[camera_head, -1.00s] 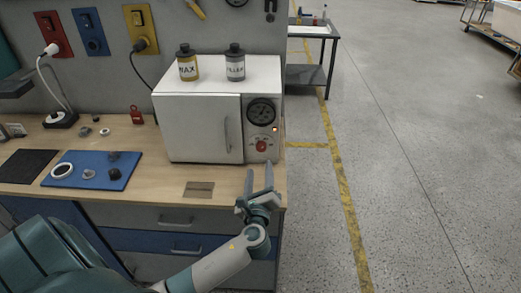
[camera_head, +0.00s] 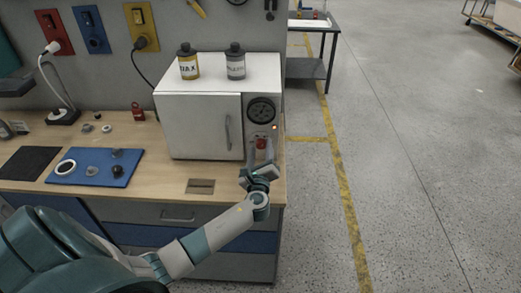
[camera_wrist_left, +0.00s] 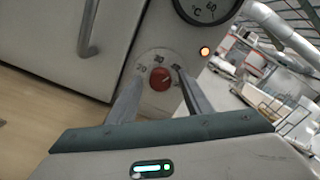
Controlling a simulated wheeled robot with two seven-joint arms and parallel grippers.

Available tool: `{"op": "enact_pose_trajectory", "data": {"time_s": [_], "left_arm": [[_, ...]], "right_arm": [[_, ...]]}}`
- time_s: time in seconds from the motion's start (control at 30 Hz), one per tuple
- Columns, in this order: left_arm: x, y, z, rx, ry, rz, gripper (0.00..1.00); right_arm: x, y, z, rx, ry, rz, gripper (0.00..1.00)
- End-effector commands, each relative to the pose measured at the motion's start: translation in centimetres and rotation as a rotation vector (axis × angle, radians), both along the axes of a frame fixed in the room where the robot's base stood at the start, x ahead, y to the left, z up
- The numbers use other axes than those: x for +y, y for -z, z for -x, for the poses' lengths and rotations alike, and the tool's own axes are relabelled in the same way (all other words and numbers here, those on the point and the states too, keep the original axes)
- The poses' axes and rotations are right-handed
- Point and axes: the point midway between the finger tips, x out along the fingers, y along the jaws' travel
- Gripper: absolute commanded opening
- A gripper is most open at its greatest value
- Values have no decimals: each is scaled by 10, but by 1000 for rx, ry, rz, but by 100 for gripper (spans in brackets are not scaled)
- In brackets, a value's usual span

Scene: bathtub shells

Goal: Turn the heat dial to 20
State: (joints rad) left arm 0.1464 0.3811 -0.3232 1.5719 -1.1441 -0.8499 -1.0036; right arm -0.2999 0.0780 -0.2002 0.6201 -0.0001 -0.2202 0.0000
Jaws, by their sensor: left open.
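The white oven (camera_head: 200,125) stands on the wooden bench, its door shut. Its red heat dial (camera_head: 261,143) is low on the right-hand panel, below a black round gauge (camera_head: 261,110). In the left wrist view the red dial (camera_wrist_left: 160,79) sits on a pale disc with printed numbers, and 30 reads above it. My left gripper (camera_head: 262,152) is open in front of the dial. In the left wrist view its fingers (camera_wrist_left: 155,95) are on either side of the dial; whether they touch it I cannot tell. My right gripper is not in view.
A yellow-labelled bottle (camera_head: 188,62) and a grey bottle (camera_head: 235,62) stand on the oven. A small lamp (camera_wrist_left: 204,51) glows orange beside the gauge. A blue mat (camera_head: 95,180) with small parts lies at the left.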

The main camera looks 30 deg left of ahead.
Motion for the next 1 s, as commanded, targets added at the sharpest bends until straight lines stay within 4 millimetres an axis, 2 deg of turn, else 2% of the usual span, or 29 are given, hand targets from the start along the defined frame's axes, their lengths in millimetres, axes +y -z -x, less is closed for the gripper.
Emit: {"op": "enact_pose_trajectory", "data": {"time_s": [0.03, 0.2, 0.67, 1.0], "left_arm": [[0, 0, 0, 0, 0, 0, 46], [0, 0, 0, 0, 0, 0, 5], [0, 2, 0, -28, 0, 46, 5], [0, 5, 0, -139, -1, 225, 5]], "right_arm": [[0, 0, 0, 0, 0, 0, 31], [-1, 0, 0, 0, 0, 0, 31], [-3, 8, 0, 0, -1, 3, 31], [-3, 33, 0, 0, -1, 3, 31]]}}
